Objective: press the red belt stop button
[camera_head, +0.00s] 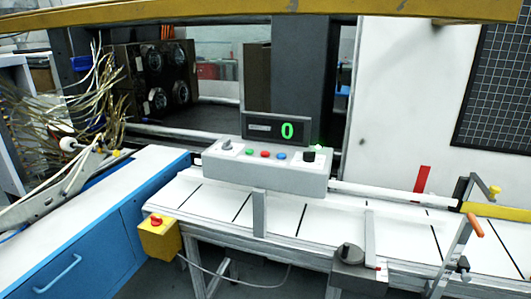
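A yellow box (159,241) with a red mushroom button (156,220) on top is fixed at the left front end of the white conveyor belt. The frame does not label which red button is the belt stop. Neither of my grippers is in view, and nothing touches either red button.
The white belt (275,217) with black cross lines runs to the right. A grey upright plate (259,213) stands on its front edge. A blue-fronted cabinet (85,255) is at left. A display (275,129) reads 0. An orange-handled lever (475,226) stands at right.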

